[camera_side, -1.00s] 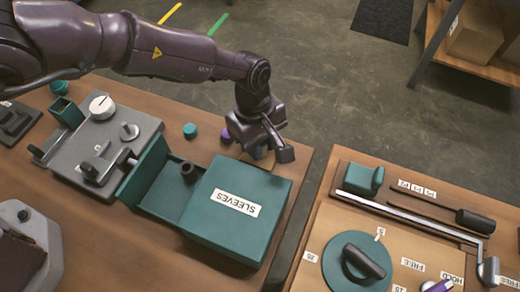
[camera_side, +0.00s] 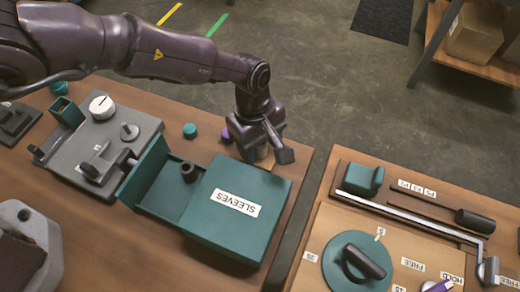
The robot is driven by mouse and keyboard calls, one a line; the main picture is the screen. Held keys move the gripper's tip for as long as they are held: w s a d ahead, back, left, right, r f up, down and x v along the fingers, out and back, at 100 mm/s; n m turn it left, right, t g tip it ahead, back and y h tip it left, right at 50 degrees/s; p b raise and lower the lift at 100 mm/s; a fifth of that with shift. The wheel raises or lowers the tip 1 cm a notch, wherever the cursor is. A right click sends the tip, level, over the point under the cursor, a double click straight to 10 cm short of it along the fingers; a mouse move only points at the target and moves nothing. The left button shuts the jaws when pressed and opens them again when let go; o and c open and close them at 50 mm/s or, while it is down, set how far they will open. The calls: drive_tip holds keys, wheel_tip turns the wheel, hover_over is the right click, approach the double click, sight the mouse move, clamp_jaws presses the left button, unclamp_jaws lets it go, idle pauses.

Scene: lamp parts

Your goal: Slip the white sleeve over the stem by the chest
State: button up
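The teal chest (camera_side: 232,243) stands near the middle of the bench, with a SLEEVES label on top. Its open compartment at the left holds a short dark hollow cylinder (camera_side: 189,172). My gripper (camera_side: 270,152) is low over the bench just behind the chest's far edge. A tan piece (camera_side: 264,158) shows partly beneath my gripper; whether it is held I cannot tell. I cannot make out a white sleeve or a clear stem; my gripper hides part of the area behind the chest. The finger gap does not show clearly.
A small teal round piece (camera_side: 190,130) and a partly hidden purple piece (camera_side: 225,135) lie behind the chest. A grey fixture (camera_side: 95,140) with knobs stands at left. A second board with a teal dial (camera_side: 335,262) and a long metal rod (camera_side: 410,220) is at right.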

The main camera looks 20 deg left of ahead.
wheel_tip(320, 180, up, 13)
drive_tip(key=a, duration=0.1)
drive_tip(key=shift+w+a, duration=0.35)
drive_tip(key=shift+w, duration=0.1)
